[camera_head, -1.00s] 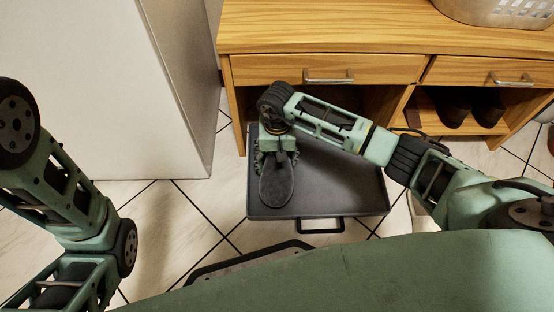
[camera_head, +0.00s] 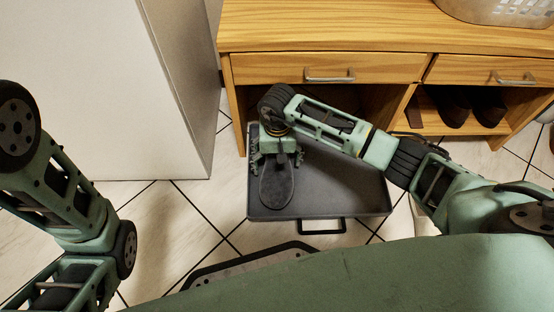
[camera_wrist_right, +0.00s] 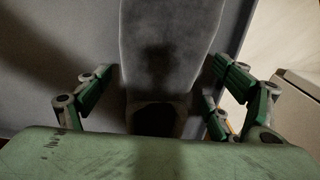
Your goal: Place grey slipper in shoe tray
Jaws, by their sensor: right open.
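The grey slipper (camera_head: 276,188) lies in the left part of the dark shoe tray (camera_head: 345,190), its sole end toward the tray's front edge. My right gripper (camera_head: 276,160) is over the slipper's rear end, with its fingers spread to either side. In the right wrist view the slipper (camera_wrist_right: 168,45) runs between the open fingers of the gripper (camera_wrist_right: 155,100), with gaps on both sides. The part of the slipper under the gripper is hidden in the head view. My left arm shows at the left, but its gripper is out of view.
A wooden cabinet (camera_head: 330,35) with drawers stands behind the tray. Dark shoes (camera_head: 470,108) sit in its lower right shelf. A white cabinet side (camera_head: 120,90) stands at the left. A plastic basket (camera_head: 495,10) is on top. Tiled floor (camera_head: 170,220) is clear at the left front.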

